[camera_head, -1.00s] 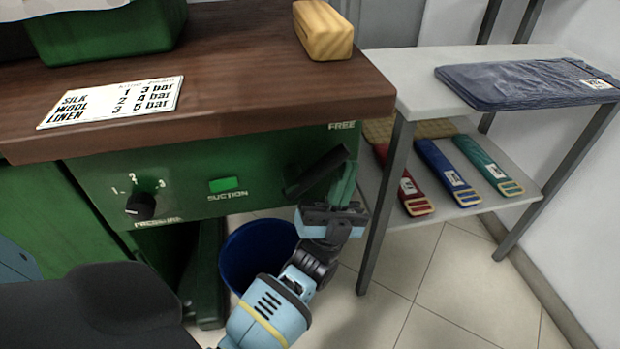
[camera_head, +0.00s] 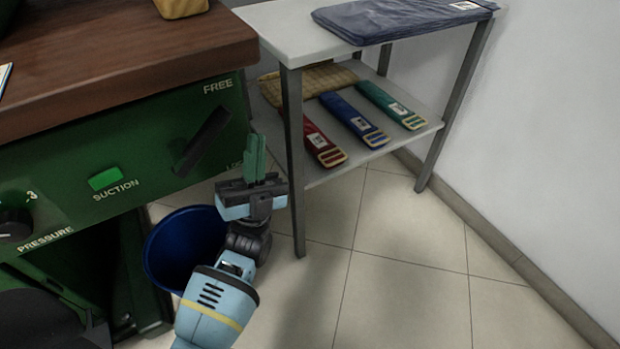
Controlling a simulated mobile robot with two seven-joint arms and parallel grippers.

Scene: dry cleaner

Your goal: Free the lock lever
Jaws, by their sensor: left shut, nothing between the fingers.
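The lock lever (camera_head: 203,140) is a black bar on the green press panel (camera_head: 150,135). It slants up to the right, its upper end below the word FREE. A second label to its lower right is partly hidden by my gripper. My left gripper (camera_head: 256,150) points upward with its green fingers shut and empty. It stands just right of the lever, near the panel's right edge, and appears apart from it. My right gripper is not in view.
A blue bin (camera_head: 185,248) stands on the floor below the panel. A grey shelf table (camera_head: 290,38) with folded dark cloth (camera_head: 390,18) and coloured straps stands to the right, its near leg close to my gripper. Open tiled floor lies at front right.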

